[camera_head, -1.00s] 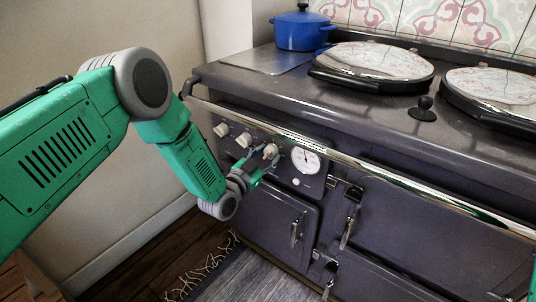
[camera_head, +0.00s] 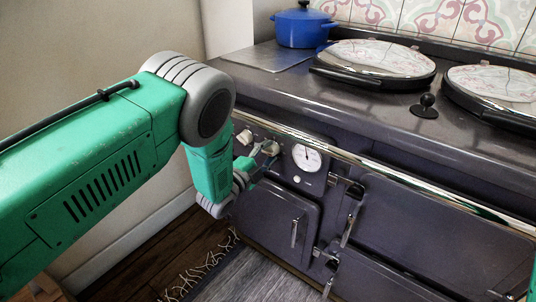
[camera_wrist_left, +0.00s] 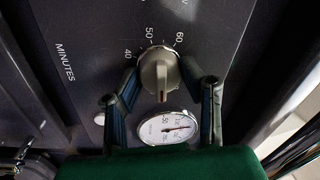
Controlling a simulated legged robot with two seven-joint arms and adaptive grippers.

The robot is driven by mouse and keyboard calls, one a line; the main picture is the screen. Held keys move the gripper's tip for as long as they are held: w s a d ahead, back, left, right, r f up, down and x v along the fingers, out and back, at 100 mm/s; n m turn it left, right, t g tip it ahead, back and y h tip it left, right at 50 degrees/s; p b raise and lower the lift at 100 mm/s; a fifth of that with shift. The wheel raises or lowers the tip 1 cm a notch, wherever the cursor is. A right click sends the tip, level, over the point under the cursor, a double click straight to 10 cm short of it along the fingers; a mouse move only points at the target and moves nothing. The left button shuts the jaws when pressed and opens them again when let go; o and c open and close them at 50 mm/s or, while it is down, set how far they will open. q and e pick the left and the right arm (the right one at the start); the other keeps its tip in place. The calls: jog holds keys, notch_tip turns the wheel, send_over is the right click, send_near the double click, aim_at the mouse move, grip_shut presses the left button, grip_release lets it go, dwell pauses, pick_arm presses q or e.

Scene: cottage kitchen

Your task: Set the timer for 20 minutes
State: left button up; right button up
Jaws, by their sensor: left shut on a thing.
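The timer knob (camera_wrist_left: 161,75) is a round metal dial with a raised bar, beside printed numbers 40, 50 and 60 and the word MINUTES. The bar lies nearly upright in the left wrist view. In the head view the knob (camera_head: 271,147) is the one nearest the gauge on the stove front. My left gripper (camera_wrist_left: 159,72) has its two dark fingers on either side of the knob and is shut on it. In the head view the left gripper (camera_head: 262,157) is small and partly hidden by my green arm.
A round white gauge (camera_head: 307,157) sits just right of the knob and also shows in the left wrist view (camera_wrist_left: 167,128). Another knob (camera_head: 245,137) is to the left. A chrome rail (camera_head: 390,178) runs above the controls. A blue pot (camera_head: 303,27) stands on the stove.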

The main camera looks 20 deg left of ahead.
pick_arm(q)
jog(key=shift+f+m+b, duration=0.2)
jog(key=shift+m+b, duration=0.1)
jog(key=shift+m, duration=1.4)
jog(key=shift+s, duration=0.1)
jog(key=o, duration=1.1)
jog(key=shift+d+f, duration=0.1)
jog(key=shift+o, duration=0.2)
jog(key=v, duration=1.1)
jog(key=shift+s+a, duration=0.25)
jog(key=shift+s, duration=0.1)
